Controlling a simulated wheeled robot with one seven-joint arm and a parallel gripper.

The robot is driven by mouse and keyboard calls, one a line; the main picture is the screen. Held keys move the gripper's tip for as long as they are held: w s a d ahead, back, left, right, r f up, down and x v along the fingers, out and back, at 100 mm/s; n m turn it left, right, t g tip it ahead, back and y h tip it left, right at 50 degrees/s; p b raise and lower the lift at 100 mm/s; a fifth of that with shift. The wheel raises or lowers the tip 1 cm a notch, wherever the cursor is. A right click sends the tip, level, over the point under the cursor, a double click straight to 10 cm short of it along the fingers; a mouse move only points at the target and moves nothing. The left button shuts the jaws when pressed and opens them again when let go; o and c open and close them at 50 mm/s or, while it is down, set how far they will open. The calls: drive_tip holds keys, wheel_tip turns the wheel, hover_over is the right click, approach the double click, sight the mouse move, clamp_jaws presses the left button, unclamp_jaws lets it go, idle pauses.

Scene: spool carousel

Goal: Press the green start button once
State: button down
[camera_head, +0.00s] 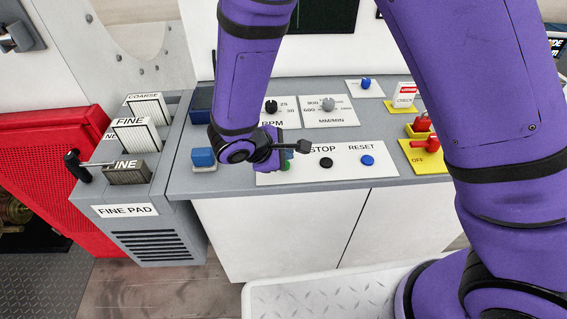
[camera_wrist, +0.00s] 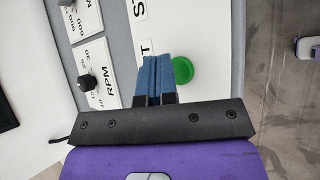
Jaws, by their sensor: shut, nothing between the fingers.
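The green start button (camera_wrist: 183,70) is a round cap on a white label plate. In the wrist view it shows beside the tips of my gripper (camera_wrist: 155,68), just to their right. The blue fingers are shut together with nothing between them. They cover part of the label's lettering and slightly overlap the button's edge in this view. In the head view only a sliver of the green button (camera_head: 286,167) shows below my gripper (camera_head: 272,160), which hides the rest. I cannot tell whether the fingertips touch the panel or button.
On the same plate, a black STOP button (camera_head: 326,162) and a blue RESET button (camera_head: 367,160) lie to the right. The RPM knob (camera_head: 270,106) and MM/MIN knob (camera_head: 328,104) stand behind. A blue block (camera_head: 203,157) is to the left; red switches (camera_head: 426,143) are at the right.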

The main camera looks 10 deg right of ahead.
drive_tip(key=shift+f, duration=0.2)
drive_tip(key=shift+f, duration=0.2)
drive_tip(key=shift+f, duration=0.35)
idle(1.0)
drive_tip(key=shift+r, duration=0.8)
drive_tip(key=shift+r, duration=2.5)
